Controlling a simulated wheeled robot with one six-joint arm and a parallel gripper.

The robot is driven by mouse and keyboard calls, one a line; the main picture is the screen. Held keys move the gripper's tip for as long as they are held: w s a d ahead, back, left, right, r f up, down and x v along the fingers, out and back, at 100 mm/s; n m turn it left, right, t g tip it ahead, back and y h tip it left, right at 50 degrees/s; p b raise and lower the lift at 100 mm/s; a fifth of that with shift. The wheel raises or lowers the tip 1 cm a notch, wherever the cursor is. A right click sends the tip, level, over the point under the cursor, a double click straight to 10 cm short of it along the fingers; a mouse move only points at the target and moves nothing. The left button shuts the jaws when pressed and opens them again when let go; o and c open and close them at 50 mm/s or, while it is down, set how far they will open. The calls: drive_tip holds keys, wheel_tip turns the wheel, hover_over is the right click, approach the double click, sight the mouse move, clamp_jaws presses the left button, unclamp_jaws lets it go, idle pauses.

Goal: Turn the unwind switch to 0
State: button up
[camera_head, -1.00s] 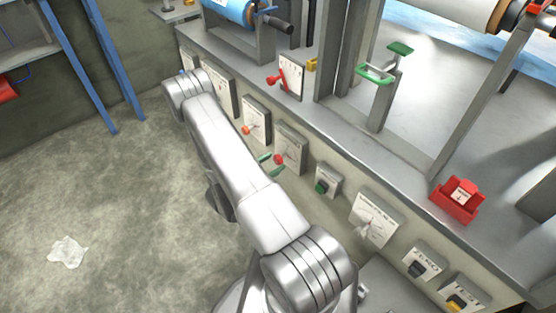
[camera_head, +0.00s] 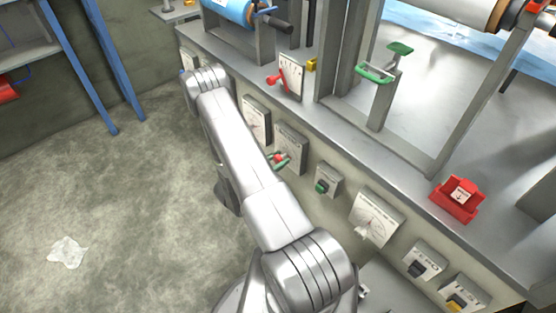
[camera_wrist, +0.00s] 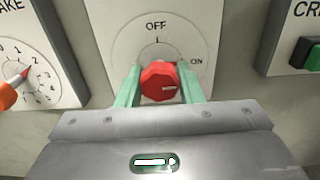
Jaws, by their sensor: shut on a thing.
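In the wrist view a red round knob (camera_wrist: 160,82) sits on a pale plate (camera_wrist: 118,22) lettered OFF at the top and ON at the right. In the head view my gripper (camera_head: 278,160) is at the same knob on the panel (camera_head: 292,138), partly hidden by my arm. No label reading "unwind" is legible, and no 0 shows on this plate.
Left of the knob is a dial plate (camera_wrist: 38,50) with numbers and an orange pointer knob (camera_wrist: 8,96). To the right is a green switch (camera_wrist: 312,58). In the head view a gauge (camera_head: 375,218) and further switches (camera_head: 423,262) line the machine front. The floor (camera_head: 110,200) at left is mostly clear.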

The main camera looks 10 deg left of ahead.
drive_tip(key=shift+n, duration=0.3)
drive_tip(key=n, duration=0.3)
drive_tip(key=shift+b, duration=0.35)
drive_tip(key=n, duration=0.9)
drive_tip(key=shift+n, duration=0.3)
drive_tip(key=n+p, duration=0.1)
drive_tip(key=n, duration=0.3)
drive_tip(key=shift+n, duration=0.3)
drive_tip(key=o, duration=1)
drive_tip(key=shift+c, duration=0.2)
